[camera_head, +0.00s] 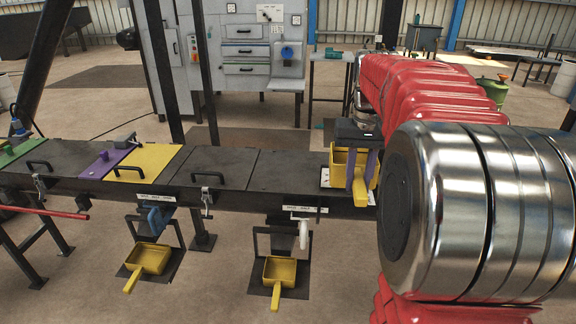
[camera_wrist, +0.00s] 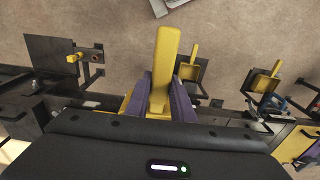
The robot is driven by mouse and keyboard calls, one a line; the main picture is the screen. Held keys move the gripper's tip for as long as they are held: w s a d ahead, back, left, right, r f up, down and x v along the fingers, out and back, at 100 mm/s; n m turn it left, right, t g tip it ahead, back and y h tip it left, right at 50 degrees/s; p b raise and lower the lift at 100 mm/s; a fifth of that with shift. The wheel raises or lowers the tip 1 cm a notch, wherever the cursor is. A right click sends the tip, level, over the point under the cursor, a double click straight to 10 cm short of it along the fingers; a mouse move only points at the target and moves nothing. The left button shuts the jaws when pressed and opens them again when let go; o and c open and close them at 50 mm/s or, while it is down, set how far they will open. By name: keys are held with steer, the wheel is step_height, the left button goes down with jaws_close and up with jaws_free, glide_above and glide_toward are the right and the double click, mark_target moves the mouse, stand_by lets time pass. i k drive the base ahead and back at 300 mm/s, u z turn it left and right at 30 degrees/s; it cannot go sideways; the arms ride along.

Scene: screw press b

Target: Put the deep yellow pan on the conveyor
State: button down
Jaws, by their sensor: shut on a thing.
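A deep yellow pan (camera_head: 341,158) is at the right end of the long dark bench (camera_head: 225,170), with its handle towards the camera. My gripper (camera_head: 361,178) has purple fingers and is shut on the pan's handle from above. In the wrist view the yellow handle (camera_wrist: 164,55) stands between the two fingers, and my gripper (camera_wrist: 161,88) hides most of the pan's body. I cannot tell whether the pan touches the surface beneath it. No belt is clearly recognisable; the dark bench may be the conveyor.
Two shallower yellow pans (camera_head: 150,259) (camera_head: 280,269) sit on low dark holders in front of the bench. A yellow plate (camera_head: 145,162), a purple plate (camera_head: 106,162) and a green plate (camera_head: 15,151) lie at the bench's left. A grey cabinet (camera_head: 222,60) stands behind.

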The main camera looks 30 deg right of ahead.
mark_target(286, 174)
steer(key=i, duration=1.25)
steer(key=u, duration=0.1)
